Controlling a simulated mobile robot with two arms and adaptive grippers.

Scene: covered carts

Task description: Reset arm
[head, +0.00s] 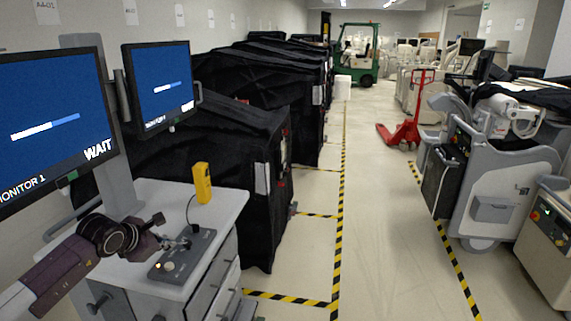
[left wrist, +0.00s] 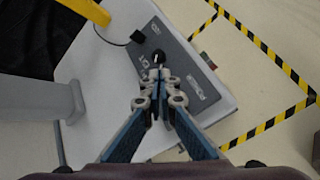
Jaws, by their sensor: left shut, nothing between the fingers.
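My left gripper (head: 186,243) reaches in from the left, above a dark grey control box (head: 192,262) on a white cart top. It is shut and empty. In the left wrist view the closed fingertips (left wrist: 158,82) point at a black knob or stick (left wrist: 158,56) on the grey box (left wrist: 196,92). They look very close to it; I cannot tell whether they touch. A pale round button and a small lit spot show on the box in the head view. My right gripper is not in view.
Two monitors (head: 52,126) stand over the cart (head: 222,207); the near one reads WAIT. A yellow handheld device (head: 202,184) stands on the cart top. Black-covered carts (head: 225,150) line the left. The aisle between striped floor lines is clear up to a red pallet jack (head: 408,130).

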